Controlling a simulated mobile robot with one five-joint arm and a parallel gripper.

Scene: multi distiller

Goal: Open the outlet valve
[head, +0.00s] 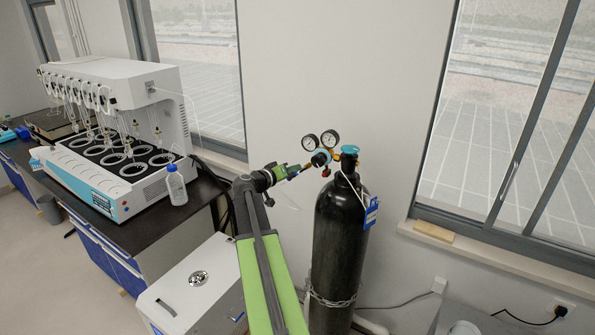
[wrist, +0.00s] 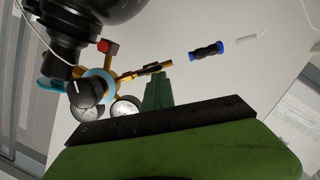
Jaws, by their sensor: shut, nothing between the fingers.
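A black gas cylinder (head: 338,235) stands upright with a cyan handwheel (head: 349,150) on top. Its brass regulator carries two round gauges (head: 320,140) and a small red part (head: 326,173). The wrist view shows the regulator with a black knob (wrist: 86,94), a red knob (wrist: 104,46) and a brass outlet stem (wrist: 152,68). I cannot tell for certain which part is the outlet valve. My gripper (head: 297,170) is left of the regulator. Its green fingers (wrist: 157,80) are shut and empty, their tips close to the outlet stem; contact is unclear.
A blue and black connector (wrist: 207,50) sits beyond the stem on a thin line. A white multi-position distiller (head: 120,85) and a bottle (head: 176,186) stand on the left bench. A white box (head: 200,290) is below my arm. A chain (head: 330,300) loops around the cylinder.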

